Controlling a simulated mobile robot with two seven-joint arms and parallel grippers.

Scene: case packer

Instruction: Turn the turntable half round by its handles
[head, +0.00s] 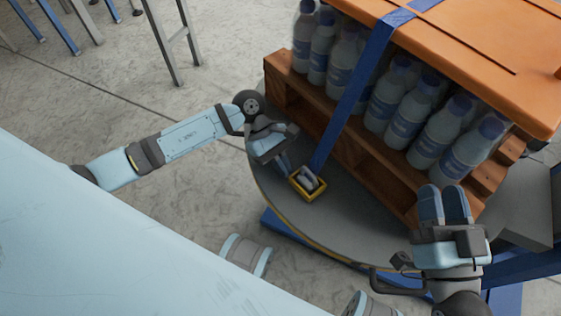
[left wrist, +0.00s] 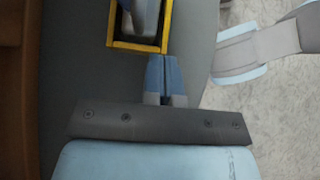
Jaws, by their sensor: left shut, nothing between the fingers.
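The round grey turntable (head: 275,196) has a yellow-marked rim and carries a loaded wooden pallet (head: 345,142). My left gripper (head: 286,168) is shut and empty above its left part. Its fingertips are beside a small yellow-framed box (head: 300,193) with a grey part inside. The left wrist view shows the closed fingers (left wrist: 165,75) just below the yellow frame (left wrist: 137,47). My right gripper (head: 444,205) is at the pallet's near right corner, fingers side by side; its opening is unclear. A black bar (head: 387,289) is near the right wrist; I cannot tell whether it is a turntable handle.
Bottles with blue caps (head: 398,98) stand on the pallet under an orange cover (head: 480,45). A blue strap (head: 352,92) runs down to the yellow box. A grey block (head: 517,215) is at the right. Table legs stand at the upper left; bare floor (head: 110,95) lies between.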

